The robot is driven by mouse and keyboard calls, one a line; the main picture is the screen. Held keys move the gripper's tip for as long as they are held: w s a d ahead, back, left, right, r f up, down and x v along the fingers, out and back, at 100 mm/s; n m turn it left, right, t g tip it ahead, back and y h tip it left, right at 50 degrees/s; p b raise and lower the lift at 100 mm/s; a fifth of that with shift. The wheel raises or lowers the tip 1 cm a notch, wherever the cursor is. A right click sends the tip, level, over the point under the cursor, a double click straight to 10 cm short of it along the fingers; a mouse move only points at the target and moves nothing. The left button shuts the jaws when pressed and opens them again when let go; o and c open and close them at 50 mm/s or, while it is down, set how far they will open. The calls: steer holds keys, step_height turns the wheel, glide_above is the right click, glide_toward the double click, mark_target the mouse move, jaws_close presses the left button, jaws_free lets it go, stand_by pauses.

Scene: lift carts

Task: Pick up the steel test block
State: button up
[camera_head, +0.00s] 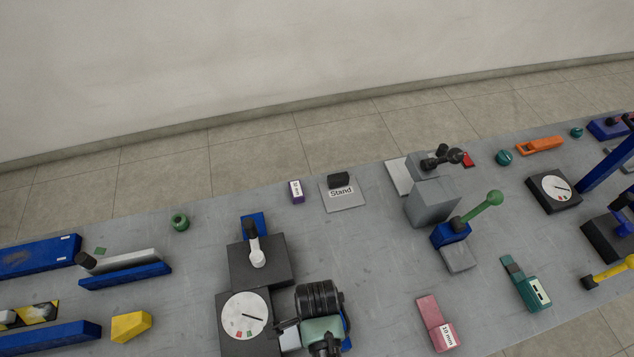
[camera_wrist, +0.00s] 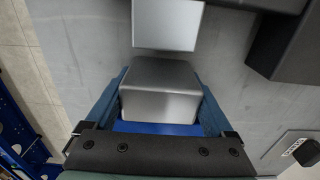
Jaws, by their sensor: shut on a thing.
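In the wrist view, the steel test block (camera_wrist: 160,92) is a plain silver-grey block with rounded edges. It sits between the two blue fingers of my gripper (camera_wrist: 163,78), which is shut on it from left and right. A blue surface shows just below the block. In the head view, my gripper (camera_head: 318,328) is at the bottom centre, beside the dial with a white face (camera_head: 243,315). My wrist hides most of the fingers and the block there. I cannot tell whether the block is clear of the surface below.
Another silver block (camera_wrist: 167,22) lies just beyond the held one, and a dark block (camera_wrist: 284,46) is at its right. The grey table (camera_head: 370,255) also holds a grey block with a green-knobbed lever (camera_head: 482,205), a pink block (camera_head: 437,322) and a stand (camera_head: 341,194).

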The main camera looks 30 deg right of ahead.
steer(key=shift+r, duration=0.1)
jaws_close()
steer(key=shift+r, duration=0.1)
